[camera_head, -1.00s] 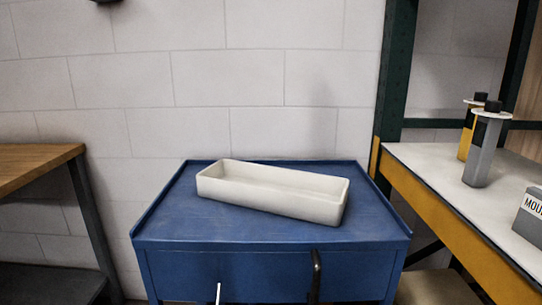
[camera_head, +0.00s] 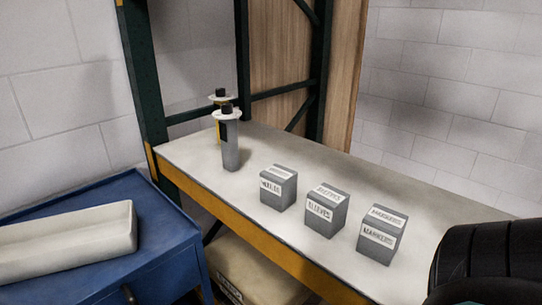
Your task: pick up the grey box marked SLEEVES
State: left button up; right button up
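Three grey boxes with white labels stand in a row on the pale shelf top (camera_head: 205,164). The middle box, the grey box marked SLEEVES (camera_head: 325,220), has its label on the front and another on top. The left grey box (camera_head: 279,194) has a label too blurred to read surely. The right grey box (camera_head: 374,255) has a label that looks like MARKERS. The SLEEVES box stands apart from both neighbours, with narrow gaps. Neither gripper's fingers show; a dark rounded part of mine is at the lower right.
Two bottle-like things, one grey (camera_head: 230,148) and one yellow behind it, stand at the shelf's far left. Green posts (camera_head: 143,80) rise behind the shelf. A beige bin (camera_head: 250,275) sits below.

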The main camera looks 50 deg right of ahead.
aim_at(327, 206)
jog(key=z, duration=1.8)
